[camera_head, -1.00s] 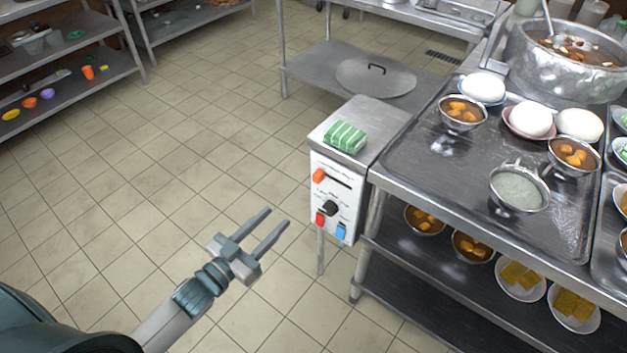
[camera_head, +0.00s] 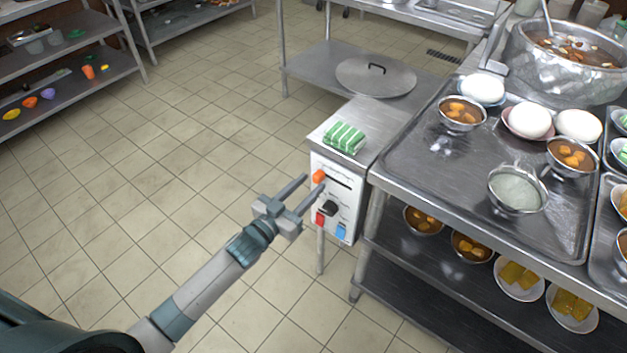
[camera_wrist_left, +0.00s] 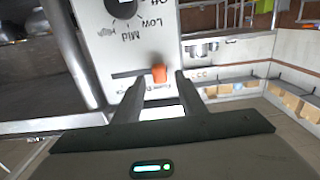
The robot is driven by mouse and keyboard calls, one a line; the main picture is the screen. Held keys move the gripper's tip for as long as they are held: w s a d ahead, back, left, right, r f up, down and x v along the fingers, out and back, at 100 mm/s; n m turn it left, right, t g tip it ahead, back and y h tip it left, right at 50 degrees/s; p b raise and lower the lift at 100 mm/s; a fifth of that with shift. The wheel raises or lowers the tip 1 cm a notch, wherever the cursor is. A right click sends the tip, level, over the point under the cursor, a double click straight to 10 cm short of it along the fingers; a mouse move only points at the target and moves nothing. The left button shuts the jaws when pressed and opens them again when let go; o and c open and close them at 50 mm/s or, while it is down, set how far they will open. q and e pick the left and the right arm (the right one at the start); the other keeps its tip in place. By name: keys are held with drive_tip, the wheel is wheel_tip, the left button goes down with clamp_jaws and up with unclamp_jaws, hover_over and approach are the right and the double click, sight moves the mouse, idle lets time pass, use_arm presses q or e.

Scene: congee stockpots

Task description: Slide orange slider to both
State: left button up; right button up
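The orange slider (camera_head: 319,176) sits at the left end of a dark slot on the white control panel (camera_head: 347,205), on the front of the steel counter. My left gripper (camera_head: 314,189) is open and empty, with its fingers pointing at the panel near the slider. In the left wrist view the orange slider (camera_wrist_left: 159,73) shows between the two spread fingertips (camera_wrist_left: 156,88); I cannot tell whether either touches it. The panel (camera_wrist_left: 125,35) appears upside down there, with a black knob and printed words. My right gripper is not in view.
Below the slider are a black knob (camera_head: 328,208), a red switch (camera_head: 320,219) and a blue switch (camera_head: 341,231). A folded green-striped cloth (camera_head: 345,138) lies on the counter above. A steel table with bowls (camera_head: 462,113) stands at the right. The floor at left is clear.

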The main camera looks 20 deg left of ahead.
sight(335, 179)
use_arm(q)
drive_tip(key=shift+x, duration=1.4)
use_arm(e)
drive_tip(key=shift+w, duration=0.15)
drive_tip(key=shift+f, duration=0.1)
use_arm(q)
clamp_jaws()
